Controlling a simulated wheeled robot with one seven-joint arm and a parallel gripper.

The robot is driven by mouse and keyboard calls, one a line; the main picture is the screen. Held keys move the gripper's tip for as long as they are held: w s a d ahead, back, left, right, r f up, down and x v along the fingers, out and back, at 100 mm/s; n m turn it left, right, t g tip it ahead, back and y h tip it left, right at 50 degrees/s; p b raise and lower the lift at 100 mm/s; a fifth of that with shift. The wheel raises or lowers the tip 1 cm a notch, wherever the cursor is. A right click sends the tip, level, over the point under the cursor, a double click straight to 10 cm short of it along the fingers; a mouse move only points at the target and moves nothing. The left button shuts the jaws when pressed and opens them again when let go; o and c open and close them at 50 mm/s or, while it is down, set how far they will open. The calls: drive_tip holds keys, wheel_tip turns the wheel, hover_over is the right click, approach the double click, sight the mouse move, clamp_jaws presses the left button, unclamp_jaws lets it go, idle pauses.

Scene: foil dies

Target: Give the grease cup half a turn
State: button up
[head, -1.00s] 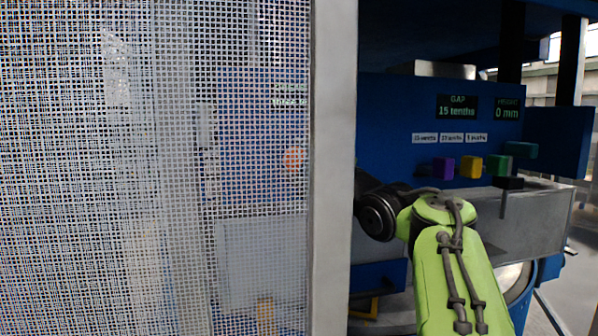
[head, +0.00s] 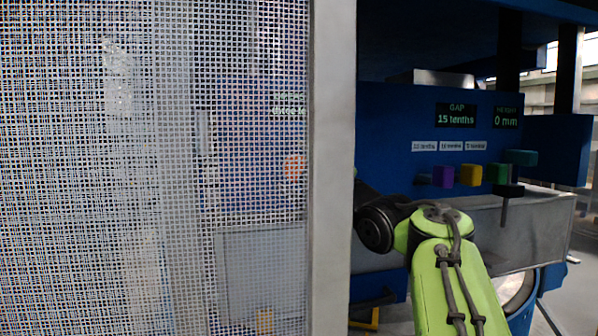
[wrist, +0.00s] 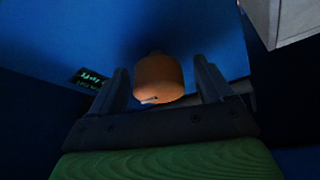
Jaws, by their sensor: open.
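The grease cup appears as an orange rounded cup (wrist: 158,78) with a small pale mark on its lower edge, set against a blue panel in the wrist view. My gripper (wrist: 161,66) is open, with one dark finger on each side of the cup. Gaps show between the cup and both fingers, so it is not gripped. In the head view, an orange spot (head: 293,167) shows blurred through the mesh, probably the same cup. My gripper is hidden there behind the guard's frame and mesh.
A mesh guard (head: 150,200) with a grey upright post (head: 333,170) fills the left of the head view. Right of it, a blue machine panel (head: 400,115) carries a gap display (head: 455,115) reading 15 tenths and several coloured knobs. A pale block (wrist: 285,18) shows upper right in the wrist view.

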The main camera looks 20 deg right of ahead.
drive_tip(key=b+v, duration=0.4)
drive_tip(key=v, duration=1.1)
drive_tip(key=shift+s, duration=0.35)
